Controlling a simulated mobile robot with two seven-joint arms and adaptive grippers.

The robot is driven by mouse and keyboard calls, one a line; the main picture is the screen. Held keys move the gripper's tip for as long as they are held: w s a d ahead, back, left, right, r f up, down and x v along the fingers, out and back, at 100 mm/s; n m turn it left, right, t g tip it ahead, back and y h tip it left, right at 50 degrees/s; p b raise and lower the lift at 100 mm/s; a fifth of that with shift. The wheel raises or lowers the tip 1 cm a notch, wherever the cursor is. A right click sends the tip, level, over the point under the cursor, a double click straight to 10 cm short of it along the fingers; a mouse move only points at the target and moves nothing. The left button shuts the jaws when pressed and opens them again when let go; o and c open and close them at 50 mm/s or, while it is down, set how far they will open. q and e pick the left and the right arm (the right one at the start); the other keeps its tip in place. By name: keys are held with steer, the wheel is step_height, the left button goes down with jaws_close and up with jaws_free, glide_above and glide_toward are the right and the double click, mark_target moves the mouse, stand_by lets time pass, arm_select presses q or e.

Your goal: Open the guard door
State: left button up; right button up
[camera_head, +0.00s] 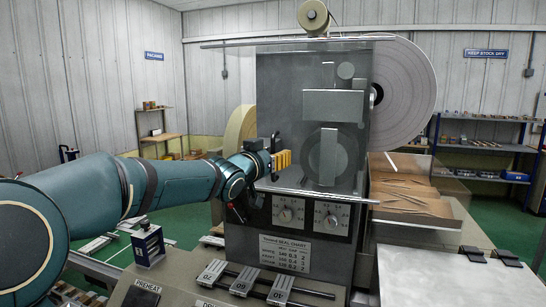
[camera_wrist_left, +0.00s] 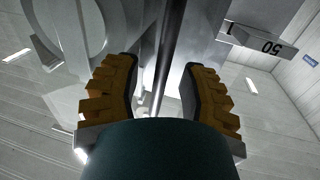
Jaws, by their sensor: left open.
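The machine (camera_head: 312,215) stands in the middle of the head view. A see-through guard door (camera_head: 284,100) appears to cover its upper front, lowered, between a thin bar above and a bottom bar (camera_head: 325,195). Rollers and plates show through it. In the left wrist view my gripper (camera_wrist_left: 161,95) is open, and a round metal bar (camera_wrist_left: 163,62) runs through the gap between the fingers. I cannot tell whether they touch it. My right gripper is out of view.
Two dials (camera_head: 290,214) and a seal chart (camera_head: 285,252) sit below the door.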

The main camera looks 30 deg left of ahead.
arm_select(q)
steer(key=s, duration=1.2)
steer(key=shift+d, duration=0.25)
stand_by(0.4)
